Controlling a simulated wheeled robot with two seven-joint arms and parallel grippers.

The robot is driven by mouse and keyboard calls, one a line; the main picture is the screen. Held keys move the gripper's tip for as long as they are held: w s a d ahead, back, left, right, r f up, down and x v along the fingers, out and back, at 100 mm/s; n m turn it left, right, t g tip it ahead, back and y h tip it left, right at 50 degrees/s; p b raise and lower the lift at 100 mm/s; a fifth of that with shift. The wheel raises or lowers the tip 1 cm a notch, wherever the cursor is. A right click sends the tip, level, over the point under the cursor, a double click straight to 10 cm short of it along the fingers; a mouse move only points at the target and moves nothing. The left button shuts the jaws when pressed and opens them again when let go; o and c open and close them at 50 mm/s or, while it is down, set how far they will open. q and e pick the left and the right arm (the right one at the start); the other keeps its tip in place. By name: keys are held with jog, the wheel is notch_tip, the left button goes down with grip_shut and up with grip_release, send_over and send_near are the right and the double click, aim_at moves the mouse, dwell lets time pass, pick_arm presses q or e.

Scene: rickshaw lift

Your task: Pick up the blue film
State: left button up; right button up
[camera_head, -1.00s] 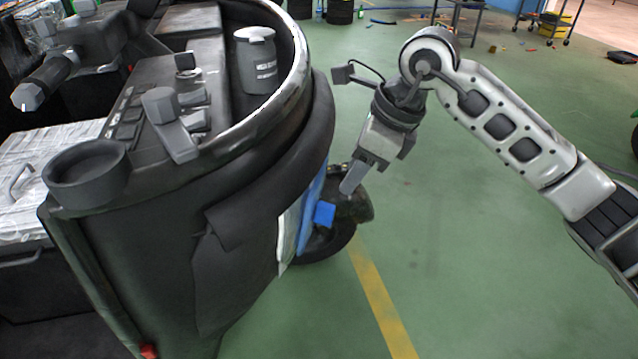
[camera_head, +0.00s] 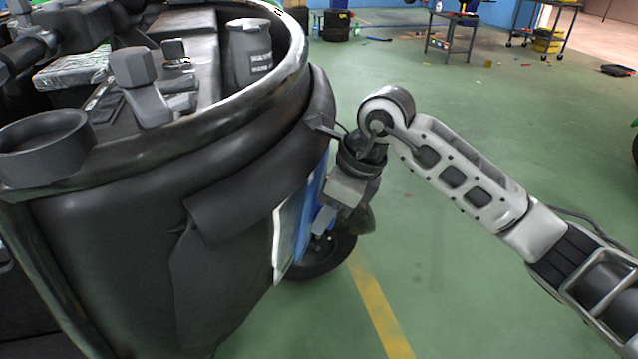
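The blue film (camera_head: 307,212) is a narrow upright blue strip on the right side of the black rickshaw body (camera_head: 120,260), with a white panel (camera_head: 279,240) along its left edge. My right gripper (camera_head: 321,224) comes in from the right and points down beside the film. Its grey finger overlaps the film's right edge in the picture. I cannot tell whether it touches the film or whether the fingers are apart. Part of the film is hidden behind the gripper and wrist. My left gripper is not in view.
A rickshaw wheel (camera_head: 325,259) stands below the film, partly hidden. A grey cup with a lid (camera_head: 250,55) and a round black holder (camera_head: 45,145) sit on the rickshaw's top. The green floor (camera_head: 480,290) to the right is clear. Metal carts (camera_head: 450,38) stand far back.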

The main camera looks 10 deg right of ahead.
grip_shut()
jog(key=shift+r, duration=0.1)
jog(key=shift+s+d+r, duration=0.15)
jog(key=shift+d+r, duration=0.2)
jog(key=s+d+r+p, duration=0.4)
jog(key=s+d+r, duration=0.4)
jog(key=d+r, duration=0.5)
jog(key=shift+s+d+r, duration=0.15)
jog(key=shift+d+r, duration=0.2)
